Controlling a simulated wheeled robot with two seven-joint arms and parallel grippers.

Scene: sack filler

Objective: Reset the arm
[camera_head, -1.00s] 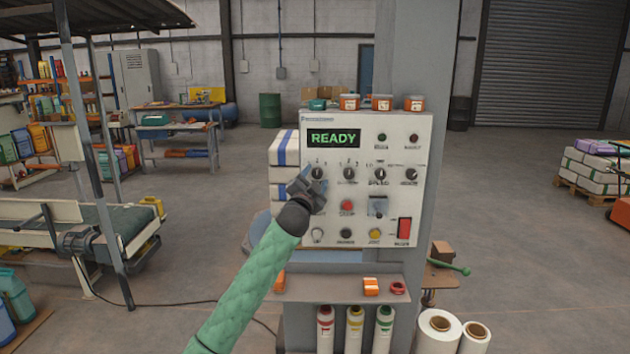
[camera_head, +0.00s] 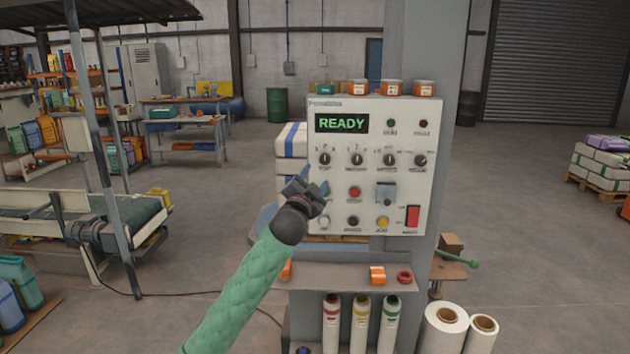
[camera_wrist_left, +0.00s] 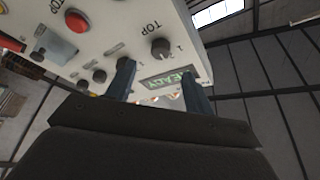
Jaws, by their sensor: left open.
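My left arm comes in from the lower left in a green padded sleeve. Its dark left gripper (camera_head: 318,187) is in front of the left edge of the white control panel (camera_head: 400,145), below the leftmost knob (camera_head: 325,159). It is open, with nothing between its fingers. In the left wrist view the two fingers (camera_wrist_left: 160,85) stand apart, with the panel (camera_wrist_left: 130,20) and the TOP knob (camera_wrist_left: 161,48) beyond them. The display (camera_head: 342,123) reads READY in green. The gripper partly covers a green button (camera_head: 326,192). My right gripper is not in view.
The panel is on a grey column (camera_head: 425,50). Below it a shelf (camera_head: 340,278) carries orange items, with several white bottles (camera_head: 361,322) underneath. White rolls (camera_head: 444,328) stand at lower right. A conveyor (camera_head: 130,215) is at left. Open floor lies to the right.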

